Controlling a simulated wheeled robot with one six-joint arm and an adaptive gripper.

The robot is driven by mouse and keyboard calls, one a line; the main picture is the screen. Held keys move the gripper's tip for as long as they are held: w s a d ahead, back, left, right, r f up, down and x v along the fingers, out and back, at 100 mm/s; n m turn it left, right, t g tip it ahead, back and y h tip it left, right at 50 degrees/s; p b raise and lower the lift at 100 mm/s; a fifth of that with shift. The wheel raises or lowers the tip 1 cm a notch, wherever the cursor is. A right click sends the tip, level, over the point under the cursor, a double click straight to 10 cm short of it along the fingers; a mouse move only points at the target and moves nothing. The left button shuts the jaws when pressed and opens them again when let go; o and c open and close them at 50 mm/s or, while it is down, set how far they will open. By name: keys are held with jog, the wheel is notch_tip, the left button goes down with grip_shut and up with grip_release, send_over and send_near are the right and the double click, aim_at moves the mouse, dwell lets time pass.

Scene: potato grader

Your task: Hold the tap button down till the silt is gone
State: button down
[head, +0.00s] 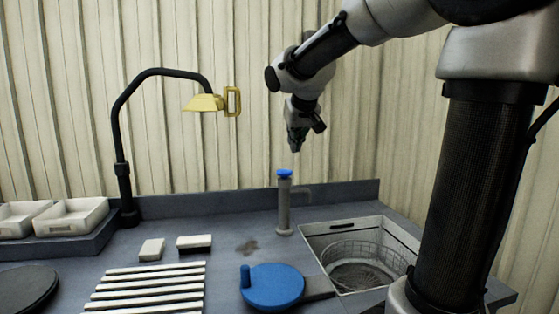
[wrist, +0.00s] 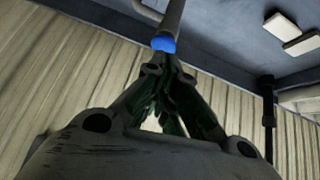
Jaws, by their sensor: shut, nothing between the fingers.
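The tap (head: 284,205) is a grey post on the counter with a blue button (head: 284,174) on top and a short spout to the right. My gripper (head: 295,150) is shut and empty, pointing down just above the button and slightly right of it in the head view, with a small gap. In the wrist view the button (wrist: 164,44) shows just beyond the closed fingertips (wrist: 164,64); contact cannot be told there. The sink (head: 318,237) holds a wire basket (head: 352,249) with dark grey material, seemingly silt (head: 360,277), at the bottom. I see no water running.
A yellow-shaded lamp (head: 204,102) on a black arm stands left of the tap. A blue disc with a peg (head: 272,286), a slatted rack (head: 150,287), two pale blocks and white trays (head: 72,216) occupy the counter. A corrugated wall stands behind.

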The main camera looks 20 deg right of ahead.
jog(key=shift+m+t, duration=0.6)
jog(key=w+r, duration=0.2)
jog(key=r, duration=0.1)
jog(key=shift+w+a+r, duration=0.15)
jog(key=shift+r, duration=0.05)
send_over(285, 171)
notch_tip(285, 171, down, 7)
jog(key=shift+a, duration=0.1)
notch_tip(285, 171, down, 3)
jog(key=shift+f, duration=0.6)
